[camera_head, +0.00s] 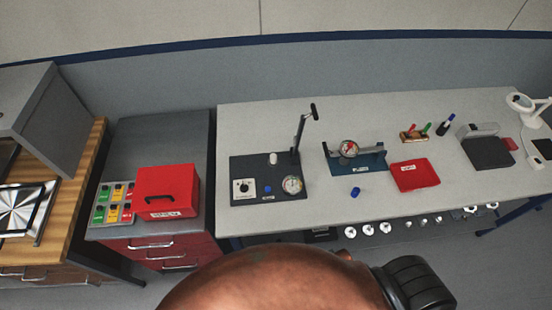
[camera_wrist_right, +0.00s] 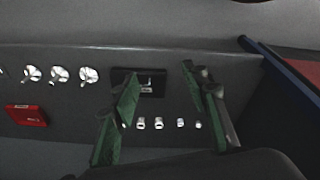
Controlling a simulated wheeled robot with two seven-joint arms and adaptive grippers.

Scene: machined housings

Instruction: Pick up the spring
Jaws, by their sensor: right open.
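I cannot make out a spring for certain in either view. A small blue cylinder (camera_head: 355,191) lies on the grey worktable near its front edge. A white cylinder (camera_head: 273,158) stands on the dark base plate with the upright lever; whether either is a spring is too small to tell. My right gripper (camera_wrist_right: 160,78) shows in the right wrist view with its green-padded fingers apart and nothing held between them. Beyond the fingers is a black tray (camera_wrist_right: 124,78) on a dark surface. My left gripper is in neither view.
The worktable (camera_head: 235,130) also carries a blue fixture (camera_head: 368,165) with a dial, a red tray (camera_head: 415,176) and a dark machine (camera_head: 488,152). A red box (camera_head: 167,191) sits on the cabinet at left. Several white parts (camera_wrist_right: 60,75) and a red box (camera_wrist_right: 25,115) show below.

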